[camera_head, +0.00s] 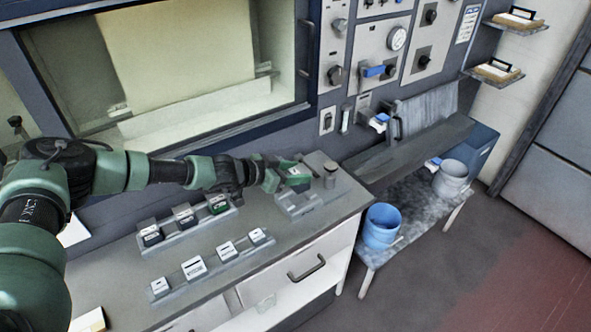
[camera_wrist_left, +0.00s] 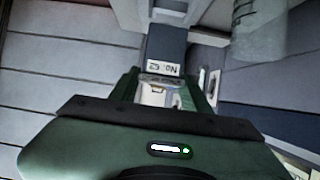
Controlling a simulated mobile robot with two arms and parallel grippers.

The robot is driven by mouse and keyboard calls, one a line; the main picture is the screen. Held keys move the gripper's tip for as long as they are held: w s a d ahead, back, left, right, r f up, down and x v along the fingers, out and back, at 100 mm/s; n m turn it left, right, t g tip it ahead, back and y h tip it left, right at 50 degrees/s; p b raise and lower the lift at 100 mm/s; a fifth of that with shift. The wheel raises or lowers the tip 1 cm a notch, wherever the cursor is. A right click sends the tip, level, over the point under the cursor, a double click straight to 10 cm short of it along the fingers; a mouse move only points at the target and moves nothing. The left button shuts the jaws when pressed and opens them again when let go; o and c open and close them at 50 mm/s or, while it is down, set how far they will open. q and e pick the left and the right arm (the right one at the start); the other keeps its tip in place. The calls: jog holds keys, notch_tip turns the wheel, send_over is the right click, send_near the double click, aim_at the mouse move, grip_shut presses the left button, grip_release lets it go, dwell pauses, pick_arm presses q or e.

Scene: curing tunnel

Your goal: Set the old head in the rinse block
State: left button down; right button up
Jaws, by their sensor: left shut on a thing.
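My left gripper (camera_head: 290,176) is shut on a small head over the right part of the counter. In the left wrist view the head (camera_wrist_left: 166,45) is a dark block with a white label, beyond the fingertips (camera_wrist_left: 165,88). Its underside is hidden. A grey block (camera_head: 297,205), which looks like the rinse block, sits on the counter just below the gripper. I cannot tell whether the head touches it. My right gripper is not in view.
A back rack (camera_head: 190,232) holds dark heads and a front rack (camera_head: 212,265) holds white-topped pieces. A blue bucket (camera_head: 381,228) and a grey bucket (camera_head: 452,178) stand on a low bench at right.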

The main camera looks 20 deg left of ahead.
aim_at(293, 187)
pick_arm(q)
jog(key=shift+f+b, duration=0.35)
jog(key=shift+b, duration=0.05)
jog(key=shift+f+b, duration=0.85)
jog(key=shift+f, duration=0.3)
jog(key=shift+s+a, duration=0.15)
jog(key=shift+f, duration=0.15)
dwell(0.4)
jog(key=shift+f+b, duration=1.15)
jog(key=shift+f, duration=0.05)
dwell(0.4)
jog(key=c, duration=0.6)
grip_release()
